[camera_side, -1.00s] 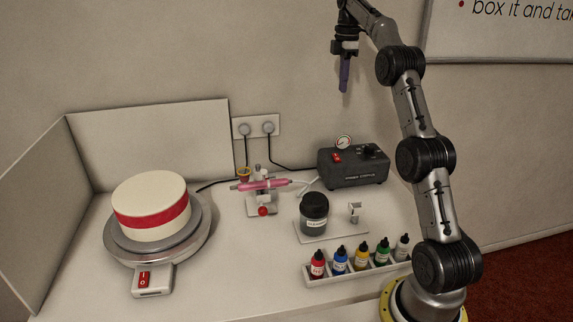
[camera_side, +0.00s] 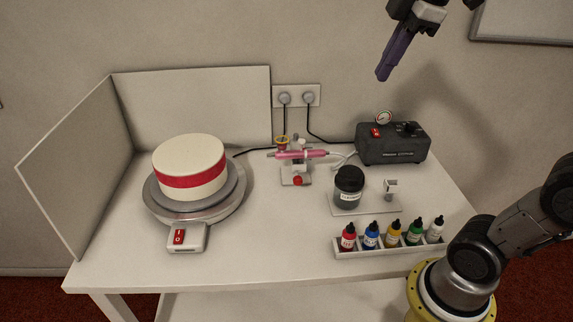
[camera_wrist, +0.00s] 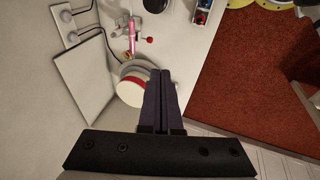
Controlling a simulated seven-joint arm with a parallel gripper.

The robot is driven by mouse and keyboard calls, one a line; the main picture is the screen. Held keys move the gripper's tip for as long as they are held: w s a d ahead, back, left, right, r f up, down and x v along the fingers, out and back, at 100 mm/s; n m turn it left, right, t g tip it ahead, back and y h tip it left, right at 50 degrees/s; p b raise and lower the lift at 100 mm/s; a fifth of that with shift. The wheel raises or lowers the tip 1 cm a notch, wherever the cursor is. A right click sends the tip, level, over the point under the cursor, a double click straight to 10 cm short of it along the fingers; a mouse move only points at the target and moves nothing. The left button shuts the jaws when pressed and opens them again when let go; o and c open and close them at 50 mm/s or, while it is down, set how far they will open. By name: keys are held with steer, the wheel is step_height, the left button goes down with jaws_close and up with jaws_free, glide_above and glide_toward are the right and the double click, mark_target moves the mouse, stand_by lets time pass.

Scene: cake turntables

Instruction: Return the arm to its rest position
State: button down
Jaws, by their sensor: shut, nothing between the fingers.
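My gripper (camera_side: 383,75) is high in the air at the upper right of the side view, above and in front of the wall. Its purple fingers are shut with nothing between them and point down. In the wrist view the shut fingers (camera_wrist: 161,75) reach up the middle of the picture, with the table and floor far below. My arm's base is at the lower right of the side view; its middle links run out of the picture.
A red-banded cake (camera_side: 190,168) sits on a turntable (camera_side: 160,210) at the table's left. A pink airbrush (camera_side: 300,155) rests on its stand near a black compressor (camera_side: 392,144). A dark-lidded jar (camera_side: 349,187) and several colour bottles (camera_side: 393,233) stand at the right. The table's front is clear.

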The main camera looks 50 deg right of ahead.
steer(key=s+a+f+m, duration=0.2)
steer(key=s+f+m, duration=0.2)
steer(key=f, duration=0.4)
steer(key=s+a+f+m+t, duration=0.1)
steer(key=s+f+m, duration=0.3)
steer(key=f, duration=0.4)
steer(key=shift+s+a+f+m+y, duration=0.15)
steer(key=shift+a+f+m+y, duration=0.25)
steer(key=shift+m, duration=0.4)
